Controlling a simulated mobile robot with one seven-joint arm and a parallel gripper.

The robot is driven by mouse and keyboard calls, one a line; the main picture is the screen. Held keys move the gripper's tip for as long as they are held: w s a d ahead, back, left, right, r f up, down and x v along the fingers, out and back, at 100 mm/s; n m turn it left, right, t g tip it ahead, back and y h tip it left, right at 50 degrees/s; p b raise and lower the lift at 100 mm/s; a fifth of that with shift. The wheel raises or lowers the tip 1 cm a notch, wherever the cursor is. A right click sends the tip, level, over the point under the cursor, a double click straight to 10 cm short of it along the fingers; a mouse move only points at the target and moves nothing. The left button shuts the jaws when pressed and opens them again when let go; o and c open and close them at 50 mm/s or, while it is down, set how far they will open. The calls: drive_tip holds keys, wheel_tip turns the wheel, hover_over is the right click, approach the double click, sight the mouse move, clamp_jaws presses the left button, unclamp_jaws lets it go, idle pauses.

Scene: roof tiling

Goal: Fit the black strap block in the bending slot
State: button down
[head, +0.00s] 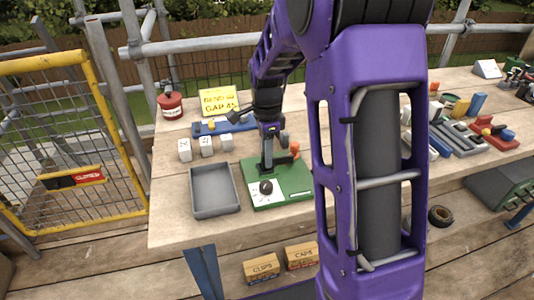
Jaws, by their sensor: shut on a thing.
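My gripper (267,167) points down over the green board (298,187) near the middle of the bench. It is shut on a small dark piece, which looks like the black strap block but is largely hidden by the fingers. The piece is low over the board; I cannot tell whether it touches it. A round black knob (266,187) sits on a white patch at the board's front left. An orange ball (294,148) stands at the board's back. The bending slot cannot be made out from here.
A grey empty tray (215,207) lies left of the board. Behind it are white numbered blocks (206,146), a blue tool (203,128), a yellow sign (219,101) and a red tin (170,105). My purple arm hides the bench's middle right. Grey racks (459,138) stand farther right.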

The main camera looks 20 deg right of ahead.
drive_tip(key=shift+f, duration=0.1)
idle(0.6)
drive_tip(key=c, duration=0.7)
unclamp_jaws()
drive_tip(key=shift+o, duration=0.2)
drive_tip(key=shift+r+p, duration=2.95)
drive_tip(key=shift+r, duration=0.6)
